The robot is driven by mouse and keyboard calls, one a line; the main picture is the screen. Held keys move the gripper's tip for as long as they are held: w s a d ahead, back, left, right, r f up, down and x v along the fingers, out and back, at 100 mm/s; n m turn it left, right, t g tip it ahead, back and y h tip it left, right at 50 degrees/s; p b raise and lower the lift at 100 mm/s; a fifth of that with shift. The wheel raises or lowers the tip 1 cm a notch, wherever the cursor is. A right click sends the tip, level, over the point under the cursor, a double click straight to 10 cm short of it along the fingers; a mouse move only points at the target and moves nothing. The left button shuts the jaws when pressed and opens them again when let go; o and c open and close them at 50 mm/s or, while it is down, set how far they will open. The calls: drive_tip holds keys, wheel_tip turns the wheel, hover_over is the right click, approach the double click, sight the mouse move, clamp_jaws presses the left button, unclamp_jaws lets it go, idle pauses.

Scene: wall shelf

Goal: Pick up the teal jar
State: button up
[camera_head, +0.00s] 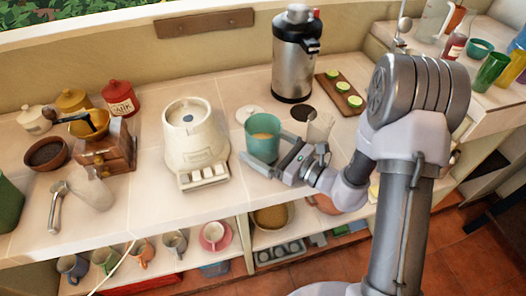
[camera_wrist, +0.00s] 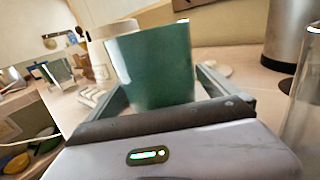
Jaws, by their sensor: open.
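The teal jar (camera_head: 262,138) stands upright on the tiled counter, just right of a cream blender base. It has no lid on, and something tan shows inside it. My gripper (camera_head: 265,165) is low over the counter at the jar's near side. In the wrist view the teal jar (camera_wrist: 152,68) fills the middle, between the two open fingers (camera_wrist: 160,90). The jar hides much of the fingers there, so I cannot tell whether they touch it.
A cream blender base (camera_head: 196,140) stands close on the left. A clear glass (camera_head: 319,129) stands close on the right. A steel flask (camera_head: 295,60) and a wooden board with lime slices (camera_head: 339,94) are behind. Mugs sit on the shelf below.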

drive_tip(key=shift+c, duration=0.5)
drive_tip(key=c, duration=1.9)
drive_tip(key=shift+r, duration=0.1)
